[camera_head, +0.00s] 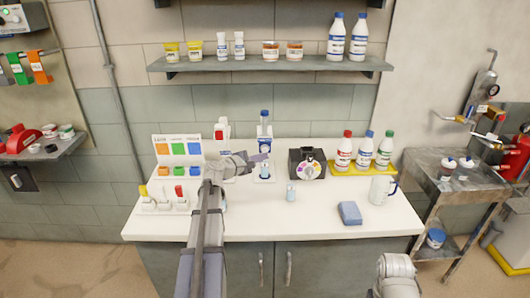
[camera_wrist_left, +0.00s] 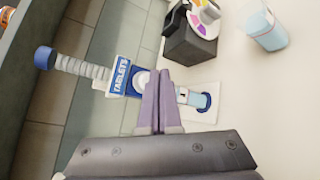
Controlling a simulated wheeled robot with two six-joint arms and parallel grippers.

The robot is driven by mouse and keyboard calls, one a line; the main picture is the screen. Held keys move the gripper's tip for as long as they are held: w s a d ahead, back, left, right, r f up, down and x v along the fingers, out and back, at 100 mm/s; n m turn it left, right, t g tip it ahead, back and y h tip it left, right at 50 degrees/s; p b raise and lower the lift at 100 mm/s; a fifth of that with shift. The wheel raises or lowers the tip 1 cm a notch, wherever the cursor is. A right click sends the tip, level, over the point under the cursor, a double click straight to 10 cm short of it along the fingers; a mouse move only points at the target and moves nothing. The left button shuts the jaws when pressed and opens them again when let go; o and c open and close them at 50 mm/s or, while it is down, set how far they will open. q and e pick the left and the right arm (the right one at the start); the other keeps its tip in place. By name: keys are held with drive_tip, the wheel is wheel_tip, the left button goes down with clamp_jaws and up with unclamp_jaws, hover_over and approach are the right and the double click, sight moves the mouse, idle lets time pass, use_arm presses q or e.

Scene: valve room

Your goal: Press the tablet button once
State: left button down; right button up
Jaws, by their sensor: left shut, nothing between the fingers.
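The tablet dispenser (camera_head: 264,131) stands at the back of the white counter, a clear tube with a blue cap over a blue-and-white body. In the left wrist view its label (camera_wrist_left: 121,76) reads TABLETS. A round white button (camera_wrist_left: 141,80) shows beside the label, partly behind my fingers. A small pale-blue vial (camera_wrist_left: 192,98) sits on the dispenser's white base; it also shows in the head view (camera_head: 264,172). My left gripper (camera_head: 264,157) is shut and empty, its fingertips (camera_wrist_left: 158,72) at the dispenser's front; I cannot tell if they touch the button. My right gripper is out of view.
A black box with a coloured dial (camera_head: 306,163) stands right of the dispenser. A second vial (camera_head: 291,191) and a blue sponge (camera_head: 350,213) lie in front on the counter (camera_head: 265,220). Bottles on a yellow tray (camera_head: 362,170) stand farther right. A shelf (camera_head: 270,64) hangs above.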

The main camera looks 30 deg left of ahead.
use_arm(q)
drive_tip(key=shift+w+a, duration=0.1)
drive_tip(key=shift+w+a, duration=0.15)
drive_tip(key=shift+w, duration=0.1)
drive_tip(key=shift+w+a, duration=0.3)
drive_tip(key=shift+w, duration=0.2)
idle(1.0)
drive_tip(key=shift+s+d, duration=0.1)
drive_tip(key=shift+s, duration=0.05)
drive_tip(key=shift+s+d, duration=0.45)
drive_tip(key=shift+s, duration=0.25)
drive_tip(key=shift+s, duration=0.1)
drive_tip(key=s+d, duration=0.1)
drive_tip(key=s, duration=0.1)
drive_tip(key=s+d, duration=0.1)
drive_tip(key=s, duration=0.1)
drive_tip(key=shift+d, duration=0.3)
idle(0.9)
